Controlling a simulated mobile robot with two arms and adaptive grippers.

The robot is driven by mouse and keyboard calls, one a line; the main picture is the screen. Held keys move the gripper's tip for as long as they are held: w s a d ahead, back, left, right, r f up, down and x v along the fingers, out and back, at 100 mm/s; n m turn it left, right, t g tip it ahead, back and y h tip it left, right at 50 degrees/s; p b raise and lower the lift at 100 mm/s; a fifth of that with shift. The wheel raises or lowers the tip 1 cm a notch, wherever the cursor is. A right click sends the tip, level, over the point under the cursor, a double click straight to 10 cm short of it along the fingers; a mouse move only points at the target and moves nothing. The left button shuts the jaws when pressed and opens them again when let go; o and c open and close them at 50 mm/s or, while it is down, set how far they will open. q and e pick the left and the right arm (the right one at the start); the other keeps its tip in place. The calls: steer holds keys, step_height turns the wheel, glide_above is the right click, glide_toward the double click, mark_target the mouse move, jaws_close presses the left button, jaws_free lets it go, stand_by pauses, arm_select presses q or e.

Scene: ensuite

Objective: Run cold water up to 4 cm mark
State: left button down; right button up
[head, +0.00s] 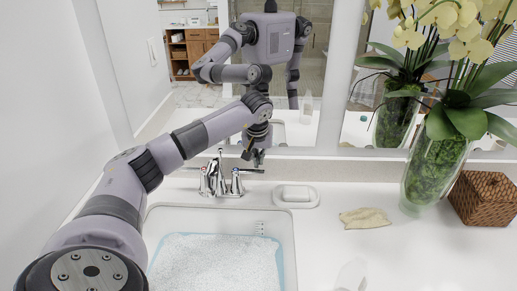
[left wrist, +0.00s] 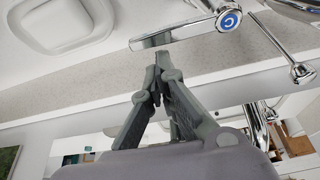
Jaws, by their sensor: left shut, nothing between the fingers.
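The chrome faucet (head: 214,180) stands behind the sink (head: 287,240), with a lever handle on each side of its spout. The cold lever (left wrist: 185,32) has a blue cap marked C and points sideways; in the head view it is the right handle (head: 238,182). My left gripper (head: 258,157) is shut and empty just behind this lever. In the left wrist view its fingertips (left wrist: 157,62) are close to the lever's end; contact cannot be told. A small mark scale (head: 260,228) shows on the basin wall. My right gripper is not in view.
A white soap dish (head: 296,196) sits right of the faucet, and a beige cloth (head: 366,218) lies farther right. A glass vase with orchids (head: 432,172) and a woven box (head: 485,198) stand at the right. A mirror rises behind the counter. The front right counter is mostly clear.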

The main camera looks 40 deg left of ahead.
arm_select(q)
steer(key=shift+w+a+f, duration=0.1)
steer(key=shift+f, duration=0.35)
steer(key=shift+s+d+m, duration=0.7)
steer(key=shift+s+d, duration=0.15)
steer(key=shift+d, duration=0.2)
